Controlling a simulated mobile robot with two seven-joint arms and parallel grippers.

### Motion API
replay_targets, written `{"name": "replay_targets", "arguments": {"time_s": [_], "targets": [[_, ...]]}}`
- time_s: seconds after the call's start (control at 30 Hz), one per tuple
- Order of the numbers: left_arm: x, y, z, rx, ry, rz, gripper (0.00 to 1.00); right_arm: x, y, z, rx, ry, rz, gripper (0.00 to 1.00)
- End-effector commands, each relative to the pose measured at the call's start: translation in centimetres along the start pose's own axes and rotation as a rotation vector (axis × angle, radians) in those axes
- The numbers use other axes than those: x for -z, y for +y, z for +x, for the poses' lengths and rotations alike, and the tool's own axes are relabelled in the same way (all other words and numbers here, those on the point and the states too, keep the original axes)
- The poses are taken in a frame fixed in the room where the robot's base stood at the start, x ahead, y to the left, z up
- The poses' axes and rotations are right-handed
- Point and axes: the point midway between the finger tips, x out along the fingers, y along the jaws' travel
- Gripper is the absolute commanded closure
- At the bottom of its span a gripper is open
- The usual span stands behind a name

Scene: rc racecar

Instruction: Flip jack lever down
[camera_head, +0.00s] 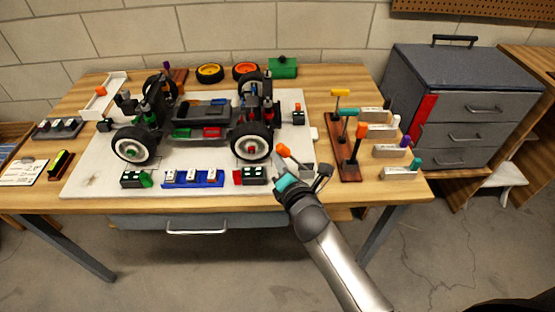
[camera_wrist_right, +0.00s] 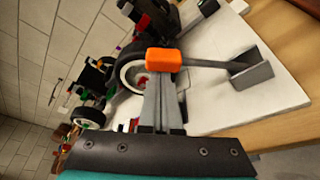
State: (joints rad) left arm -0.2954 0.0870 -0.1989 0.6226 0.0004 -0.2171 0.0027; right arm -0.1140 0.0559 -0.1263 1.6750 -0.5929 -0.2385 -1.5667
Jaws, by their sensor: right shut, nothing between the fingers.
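The jack lever shows in the head view as an orange knob (camera_head: 283,150) on a thin rod at the front right of the white mat. In the right wrist view the orange knob (camera_wrist_right: 163,59) sits on a grey rod that runs right to a dark grey bracket (camera_wrist_right: 251,69). My right gripper (camera_head: 279,161) is shut and empty. Its fingertips are close to the orange knob, and in the right wrist view the fingers (camera_wrist_right: 161,85) end right at the knob's lower side. I cannot tell whether they touch. My left gripper is not in view.
The RC car (camera_head: 200,125) stands on the white mat (camera_head: 95,165) left of my right gripper. A rack of colored-handled tools (camera_head: 345,150) stands to the right. Small button blocks (camera_head: 193,178) line the mat's front edge. A grey drawer cabinet (camera_head: 460,100) is at the right.

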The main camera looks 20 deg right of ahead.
Motion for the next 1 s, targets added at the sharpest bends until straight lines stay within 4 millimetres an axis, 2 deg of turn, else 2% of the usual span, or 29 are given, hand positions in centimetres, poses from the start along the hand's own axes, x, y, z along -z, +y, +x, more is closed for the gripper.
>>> {"name": "replay_targets", "arguments": {"time_s": [0.57,1.0], "targets": [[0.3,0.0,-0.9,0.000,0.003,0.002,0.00,-1.8,0.1,-0.6,-0.050,-0.003,0.146,1.00],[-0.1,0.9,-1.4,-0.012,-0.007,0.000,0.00,-5.4,-0.8,-1.9,-0.180,-0.002,0.520,1.00]]}}
